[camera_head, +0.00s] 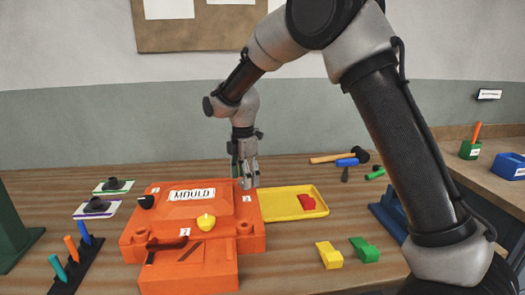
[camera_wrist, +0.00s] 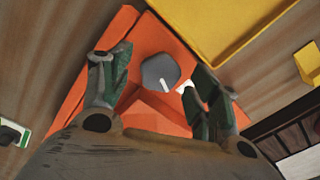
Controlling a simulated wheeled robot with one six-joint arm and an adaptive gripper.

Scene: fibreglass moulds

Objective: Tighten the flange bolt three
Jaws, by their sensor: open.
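The orange mould (camera_head: 188,250) sits on the wooden bench with a "MOULD" label on top. My gripper (camera_head: 246,182) points down over its back right corner in the head view, fingers apart. In the wrist view a grey bolt head (camera_wrist: 160,72) with a white line on it shows between the open fingers of my gripper (camera_wrist: 153,68). I cannot tell whether the fingers touch it. A white tag (camera_wrist: 184,87) beside the bolt is partly hidden by a finger, its number unreadable. A black knob (camera_head: 146,202) and a yellow knob (camera_head: 206,221) stand elsewhere on the mould.
Yellow (camera_head: 329,255) and green (camera_head: 364,250) blocks lie front right. A hammer (camera_head: 335,158) lies behind. A pegged rack (camera_head: 75,266) stands front left.

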